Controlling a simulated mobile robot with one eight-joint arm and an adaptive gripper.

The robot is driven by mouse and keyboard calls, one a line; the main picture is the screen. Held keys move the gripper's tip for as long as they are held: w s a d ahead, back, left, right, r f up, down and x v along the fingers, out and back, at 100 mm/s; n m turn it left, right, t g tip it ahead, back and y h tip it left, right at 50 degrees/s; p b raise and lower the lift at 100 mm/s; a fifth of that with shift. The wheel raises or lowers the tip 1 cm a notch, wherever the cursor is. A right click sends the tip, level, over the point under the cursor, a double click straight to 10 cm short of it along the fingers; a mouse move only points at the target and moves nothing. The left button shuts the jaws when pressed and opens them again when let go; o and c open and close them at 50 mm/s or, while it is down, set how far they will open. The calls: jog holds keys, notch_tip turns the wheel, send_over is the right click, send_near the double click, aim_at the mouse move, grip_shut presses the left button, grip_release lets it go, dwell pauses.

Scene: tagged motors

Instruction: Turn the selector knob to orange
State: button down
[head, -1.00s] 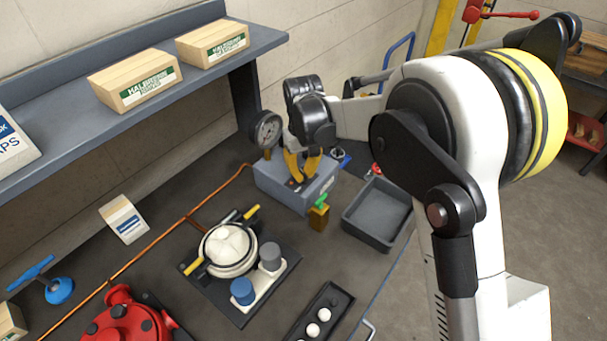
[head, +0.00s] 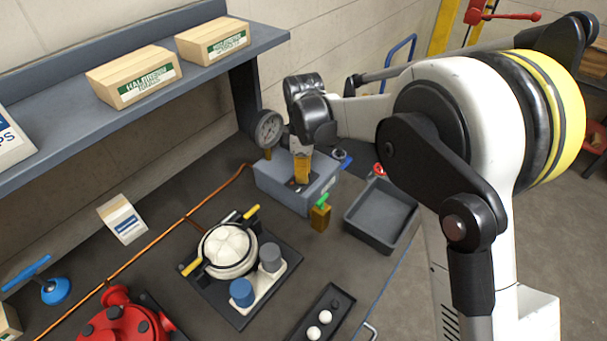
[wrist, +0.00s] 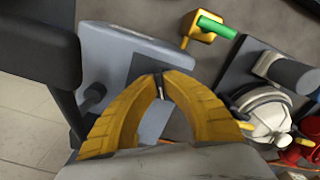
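The grey selector box (head: 268,175) stands on the bench below the gauge; it also shows in the wrist view (wrist: 120,45). My gripper (head: 301,180) points down onto the dark plate on its top. In the wrist view my yellow fingers (wrist: 159,82) meet at their tips around a thin dark piece with a light line, which looks like the selector knob (wrist: 160,86). The fingers hide most of the knob. I cannot make out the colour marks around it or which one it points to.
A yellow block with a green handle (head: 320,214) stands close in front of the box. An empty grey tray (head: 380,238) is to the right. A round gauge (head: 268,130) stands behind. A black board with a white pot (head: 228,252) lies front left.

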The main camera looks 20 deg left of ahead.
jog(key=shift+n, duration=1.5)
jog(key=c, duration=1.5)
grip_release()
notch_tip(320, 180, up, 12)
jog(key=shift+d, duration=0.1)
